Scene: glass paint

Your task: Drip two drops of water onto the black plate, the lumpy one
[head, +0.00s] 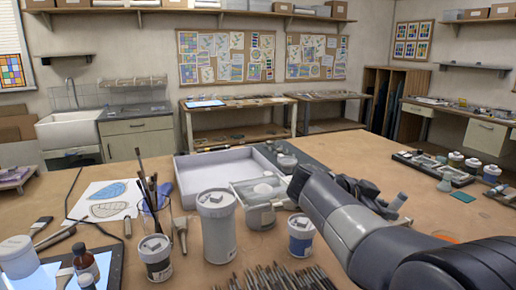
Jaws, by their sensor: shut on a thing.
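My arm reaches in from the lower right, and my gripper (388,197) is at its far end, over the right part of the table. Its fingers are dark and partly hidden by my arm. It is shut on a small grey thing (397,202), which may be a dropper; its tip and any liquid are not clear. No lumpy black plate can be made out for certain. A dark flat board (318,170) lies behind my arm, partly hidden. No water drops can be seen.
Brown table (400,170) holds a white tray (185,175), a clear lidded box (257,216), white jars (216,225), brushes (150,190) and a brown bottle (85,264). At right are a dark tray (430,167), small jars (456,159) and a teal piece (463,197).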

